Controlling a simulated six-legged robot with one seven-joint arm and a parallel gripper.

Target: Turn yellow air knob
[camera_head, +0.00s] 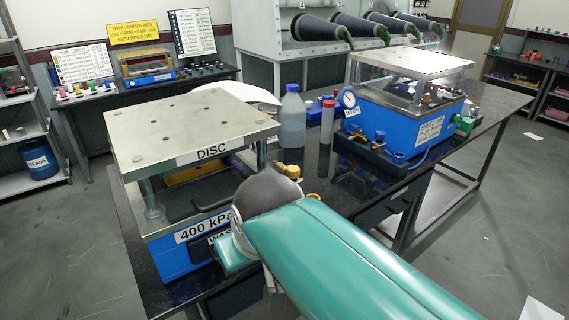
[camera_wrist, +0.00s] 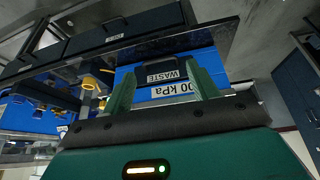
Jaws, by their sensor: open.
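A yellow knob (camera_head: 287,170) sits at the right side of the blue press marked DISC and 400 kPa (camera_head: 196,122), just beyond my arm. In the wrist view, yellow knob-like parts (camera_wrist: 88,83) show left of my gripper, beside the blue press base (camera_wrist: 215,62). My gripper (camera_wrist: 158,70) is open, with its two green fingers apart. The black WASTE box (camera_wrist: 150,72) shows between the fingers; I cannot tell how near it is. The fingers are apart from the yellow parts. In the head view my arm hides most of my gripper.
A capped bottle (camera_head: 292,118) and a clear tube (camera_head: 327,122) stand behind the knob. A second blue press with a gauge (camera_head: 415,115) stands to the right on the black bench. Drawers (camera_wrist: 125,28) show at the top of the wrist view.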

